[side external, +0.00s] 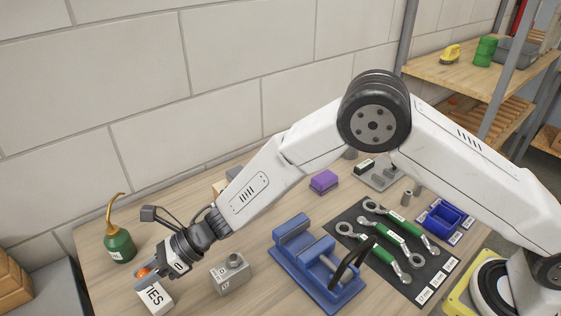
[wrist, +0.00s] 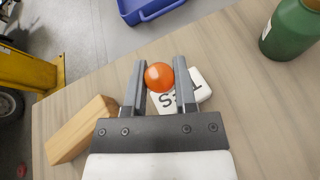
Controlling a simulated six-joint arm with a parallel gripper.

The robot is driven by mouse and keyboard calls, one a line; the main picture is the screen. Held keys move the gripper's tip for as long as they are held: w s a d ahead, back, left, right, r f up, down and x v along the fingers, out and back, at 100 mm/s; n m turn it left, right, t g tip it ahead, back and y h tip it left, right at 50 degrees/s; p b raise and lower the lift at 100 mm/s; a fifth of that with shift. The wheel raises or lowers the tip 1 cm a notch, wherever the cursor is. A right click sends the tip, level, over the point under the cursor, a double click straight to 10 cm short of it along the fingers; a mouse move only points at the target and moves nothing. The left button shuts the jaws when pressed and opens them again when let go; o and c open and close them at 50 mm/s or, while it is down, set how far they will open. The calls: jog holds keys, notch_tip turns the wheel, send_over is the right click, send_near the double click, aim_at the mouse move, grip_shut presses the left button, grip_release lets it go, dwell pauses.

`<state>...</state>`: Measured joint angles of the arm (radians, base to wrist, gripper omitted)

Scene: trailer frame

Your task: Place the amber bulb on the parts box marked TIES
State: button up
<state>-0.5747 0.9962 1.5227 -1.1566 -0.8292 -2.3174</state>
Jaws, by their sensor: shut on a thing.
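The amber bulb (wrist: 159,77) is a round orange ball between my gripper's two fingers (wrist: 159,82) in the wrist view. My gripper is shut on it. In the side view the bulb (side external: 144,274) shows at the tip of my gripper (side external: 150,276), at the lower left. The white parts box marked TIES (side external: 155,297) stands on the bench just below the bulb in that view. In the wrist view the box (wrist: 196,92) lies behind the fingers and partly hidden by them. I cannot tell whether the bulb touches the box.
A green oil can (side external: 119,245) stands left of my gripper, near the box. A grey box (side external: 231,275) and a blue vise (side external: 317,270) stand to the right. A wooden block (wrist: 80,130) is left of the fingers in the wrist view. The bench edge is close by.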

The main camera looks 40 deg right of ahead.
aim_at(159, 290)
jog(key=shift+w+a+f, duration=0.15)
jog(key=shift+w+f, duration=0.05)
jog(key=shift+f, duration=1.65)
jog(key=shift+f, duration=0.1)
jog(key=o, duration=0.9)
jog(key=shift+o, duration=0.2)
jog(key=shift+d+r, duration=0.35)
jog(key=shift+d, duration=0.25)
jog(key=v, duration=1)
jog(key=shift+s+d, duration=0.2)
jog(key=shift+d, duration=0.15)
jog(key=shift+r, duration=0.2)
